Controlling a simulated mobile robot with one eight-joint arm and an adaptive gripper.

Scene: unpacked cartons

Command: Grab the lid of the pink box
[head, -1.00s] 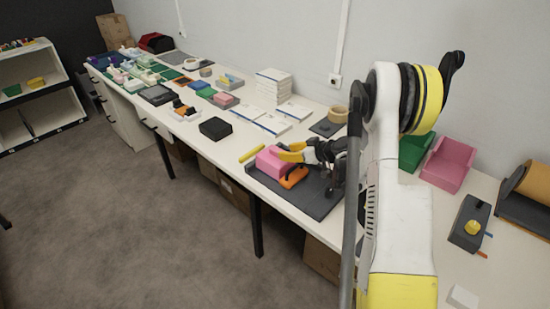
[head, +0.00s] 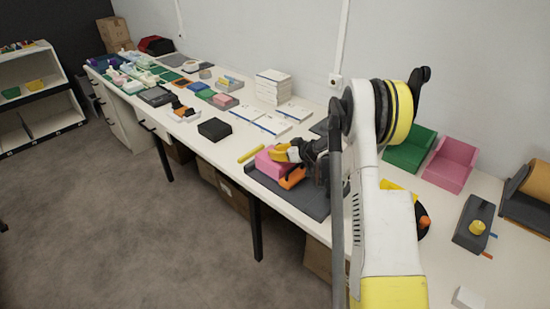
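The pink box (head: 264,166) sits on a dark grey mat (head: 311,203) near the front edge of the long white table. My gripper (head: 281,153), with yellow fingers, is at the top right of the pink box, seen from the side. The fingers overlap the box's top edge in the picture; I cannot tell whether they touch it or hold its lid. The box's right side is partly hidden by my gripper and an orange item (head: 292,178) beside it.
A yellow stick (head: 251,154) and a black box (head: 214,129) lie left of the pink box. Stacked white boxes (head: 273,86) stand behind. Green (head: 410,151) and pink (head: 451,163) open bins stand to the right. The front table strip near the black box is clear.

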